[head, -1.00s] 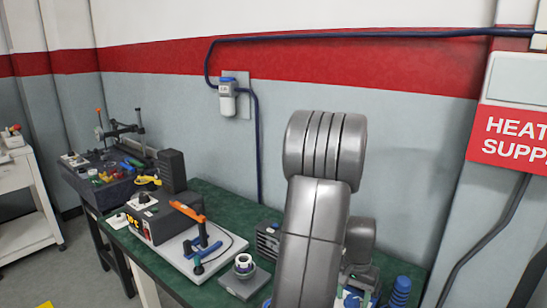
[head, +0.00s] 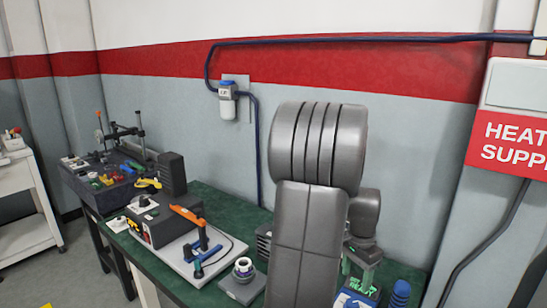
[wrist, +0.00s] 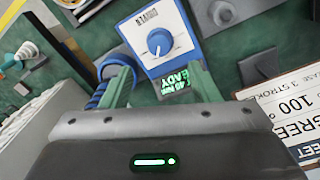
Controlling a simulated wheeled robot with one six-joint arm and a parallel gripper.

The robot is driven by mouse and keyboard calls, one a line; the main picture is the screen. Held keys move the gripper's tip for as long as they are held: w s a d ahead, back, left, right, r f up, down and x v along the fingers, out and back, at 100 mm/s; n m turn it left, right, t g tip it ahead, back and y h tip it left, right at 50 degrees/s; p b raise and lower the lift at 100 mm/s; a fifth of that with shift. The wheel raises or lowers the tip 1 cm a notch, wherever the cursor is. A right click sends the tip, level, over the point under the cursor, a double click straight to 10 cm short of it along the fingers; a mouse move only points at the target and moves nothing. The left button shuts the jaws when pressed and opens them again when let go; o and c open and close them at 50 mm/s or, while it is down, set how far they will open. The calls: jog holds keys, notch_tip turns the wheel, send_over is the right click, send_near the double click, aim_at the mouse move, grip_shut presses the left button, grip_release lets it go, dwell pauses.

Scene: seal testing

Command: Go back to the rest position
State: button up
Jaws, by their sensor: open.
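My arm is folded in front of the workbench and hides part of it. My gripper (head: 361,270) shows low at the right in the head view, pointing down over the bench. In the wrist view its two green fingers stand apart, with nothing held between them (wrist: 160,88). Beyond the fingertips is a blue-edged box with a white face and a blue knob (wrist: 159,42). A small display with green letters (wrist: 176,87) lies between the fingers in the picture. I cannot tell the exact gap between the gripper and the bench.
The green bench (head: 210,196) carries a white board with an orange-handled toggle press (head: 195,230) and a grey block with a white ring (head: 243,267). A blue coil (head: 400,293) stands right of my gripper. The wall is behind; open air lies above the bench.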

notch_tip(320, 180, up, 5)
jog(key=shift+f, duration=0.1)
jog(key=shift+a, duration=0.1)
dwell(0.4)
